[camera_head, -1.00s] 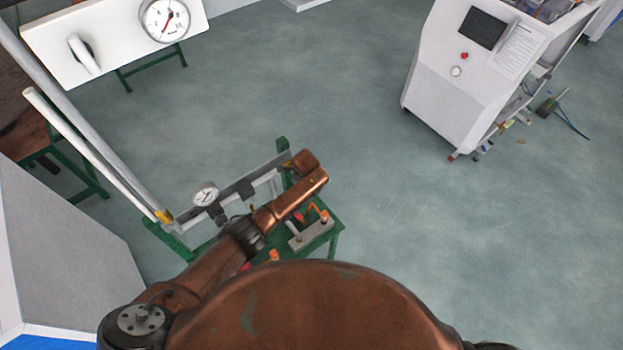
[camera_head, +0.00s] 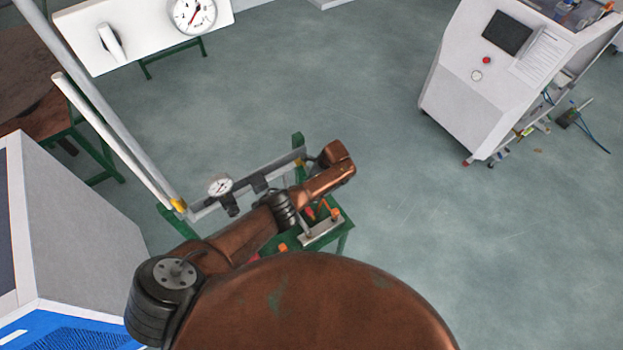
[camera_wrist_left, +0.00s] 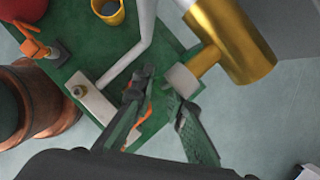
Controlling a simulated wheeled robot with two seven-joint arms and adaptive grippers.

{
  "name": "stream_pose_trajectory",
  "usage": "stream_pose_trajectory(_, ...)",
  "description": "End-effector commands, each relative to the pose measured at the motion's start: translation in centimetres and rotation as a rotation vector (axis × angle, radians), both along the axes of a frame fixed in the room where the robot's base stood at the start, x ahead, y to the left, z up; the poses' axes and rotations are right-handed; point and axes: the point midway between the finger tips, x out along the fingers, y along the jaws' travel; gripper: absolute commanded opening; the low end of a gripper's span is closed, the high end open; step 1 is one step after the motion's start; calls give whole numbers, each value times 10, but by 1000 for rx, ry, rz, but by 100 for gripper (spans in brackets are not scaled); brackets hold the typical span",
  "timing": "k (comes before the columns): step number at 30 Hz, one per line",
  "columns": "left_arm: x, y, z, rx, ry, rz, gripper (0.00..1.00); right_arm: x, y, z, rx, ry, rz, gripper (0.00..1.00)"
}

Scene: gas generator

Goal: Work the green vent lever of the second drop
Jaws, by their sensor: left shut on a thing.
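My left gripper (camera_wrist_left: 160,92) shows in the left wrist view, its two dark fingers angled in over a green stand. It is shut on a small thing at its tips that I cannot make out. I cannot clearly pick out the green vent lever; the fingers hide that spot. An orange lever part (camera_wrist_left: 141,116) lies beside the left finger. A brass valve body (camera_wrist_left: 232,38) with a grey end is close to the right finger. My right gripper is not in view.
A grey pipe with a gauge (camera_head: 220,186) runs beside my left arm. A valve with an orange handle (camera_wrist_left: 36,44) and a yellow cup-like fitting (camera_wrist_left: 108,10) stand close by on the green stand (camera_wrist_left: 82,56). A white console (camera_head: 485,75) stands far right, with open floor between.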

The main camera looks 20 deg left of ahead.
Motion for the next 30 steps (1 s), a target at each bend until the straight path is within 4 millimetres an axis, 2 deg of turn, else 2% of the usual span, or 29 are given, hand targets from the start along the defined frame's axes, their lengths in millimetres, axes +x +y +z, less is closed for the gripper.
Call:
stream_pose_trajectory(4, -3, 1, -3, 0, 6, 3, 0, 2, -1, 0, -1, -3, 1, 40)
stream_pose_trajectory(5, -3, 1, -3, 0, 6, 3, 13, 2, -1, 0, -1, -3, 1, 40)
stream_pose_trajectory(12, -2, 0, -2, 0, 4, 1, 29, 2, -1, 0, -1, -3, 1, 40)
stream_pose_trajectory(23, -1, -2, 1, -1, 2, -1, 30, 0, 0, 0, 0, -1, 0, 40)
stream_pose_trajectory(30, -1, -12, 23, -3, 0, -2, 30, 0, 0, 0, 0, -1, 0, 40)
